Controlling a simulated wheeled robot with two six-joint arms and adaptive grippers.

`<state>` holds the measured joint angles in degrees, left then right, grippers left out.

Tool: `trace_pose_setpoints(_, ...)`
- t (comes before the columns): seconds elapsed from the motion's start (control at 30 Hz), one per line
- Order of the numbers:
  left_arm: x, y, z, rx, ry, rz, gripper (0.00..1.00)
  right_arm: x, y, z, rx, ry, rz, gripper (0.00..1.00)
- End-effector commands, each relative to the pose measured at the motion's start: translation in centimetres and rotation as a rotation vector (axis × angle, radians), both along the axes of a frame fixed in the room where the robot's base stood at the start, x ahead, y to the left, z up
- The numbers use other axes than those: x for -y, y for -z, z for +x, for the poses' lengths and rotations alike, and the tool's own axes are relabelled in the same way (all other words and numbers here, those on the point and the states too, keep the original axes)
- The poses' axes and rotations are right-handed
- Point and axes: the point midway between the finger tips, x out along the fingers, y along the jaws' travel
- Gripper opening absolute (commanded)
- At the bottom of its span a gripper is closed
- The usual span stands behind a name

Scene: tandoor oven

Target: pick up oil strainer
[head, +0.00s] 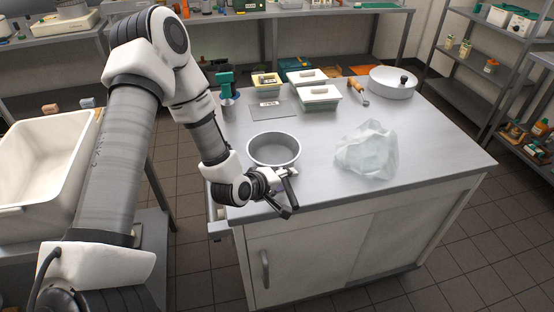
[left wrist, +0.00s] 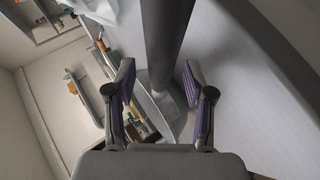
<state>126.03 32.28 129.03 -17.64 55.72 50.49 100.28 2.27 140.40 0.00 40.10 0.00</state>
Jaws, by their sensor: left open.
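A round, shallow grey pan-like vessel (head: 273,150) sits on the worktop near its front left corner. It may be the oil strainer, but I cannot tell its base or any mesh. My left gripper (head: 284,192) is open just in front of this vessel, by the worktop's front edge. In the left wrist view a thick dark grey bar (left wrist: 165,45) runs down from the top between the two open fingers (left wrist: 160,75). The bar looks like a handle, but I cannot tell what it belongs to. My right gripper is out of view.
The metal worktop (head: 440,150) also holds a crumpled translucent bag (head: 367,150), lidded tubs (head: 318,97), a wooden-handled tool (head: 358,91) and a round lidded pan (head: 392,83). The worktop's right front is clear.

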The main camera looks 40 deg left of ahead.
Motion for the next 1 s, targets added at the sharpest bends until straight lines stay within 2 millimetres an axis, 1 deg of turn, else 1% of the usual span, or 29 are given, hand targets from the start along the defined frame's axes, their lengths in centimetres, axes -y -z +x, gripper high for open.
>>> trace_pose_setpoints(0.07, 0.1, 0.3, 0.4, 0.0, 0.002, 0.001, 0.53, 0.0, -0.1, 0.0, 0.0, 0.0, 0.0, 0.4)
trace_pose_setpoints(0.23, 0.1, 0.4, 0.5, 0.0, 0.0, -0.001, 0.53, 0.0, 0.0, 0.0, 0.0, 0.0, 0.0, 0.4)
trace_pose_setpoints(0.27, 0.1, 0.4, 0.5, 0.0, 0.0, -0.001, 0.46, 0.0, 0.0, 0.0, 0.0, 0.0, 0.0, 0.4)
trace_pose_setpoints(0.3, 0.1, 0.4, 0.5, 0.0, 0.0, -0.001, 0.32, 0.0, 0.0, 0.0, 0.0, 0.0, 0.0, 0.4)
trace_pose_setpoints(0.4, 0.1, 0.4, 0.5, 0.0, 0.001, -0.001, 0.0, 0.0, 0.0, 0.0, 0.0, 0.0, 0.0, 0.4)
trace_pose_setpoints(0.77, 0.1, 0.3, 0.4, 0.0, 0.001, -0.001, 0.0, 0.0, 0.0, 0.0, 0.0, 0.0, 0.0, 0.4)
trace_pose_setpoints(0.87, 0.1, 0.0, 0.5, 0.001, 0.0, -0.001, 0.0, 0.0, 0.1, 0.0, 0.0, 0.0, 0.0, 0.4)
trace_pose_setpoints(1.0, 0.0, -1.1, 0.5, 0.002, -0.001, -0.002, 0.0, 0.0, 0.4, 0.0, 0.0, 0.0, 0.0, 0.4)
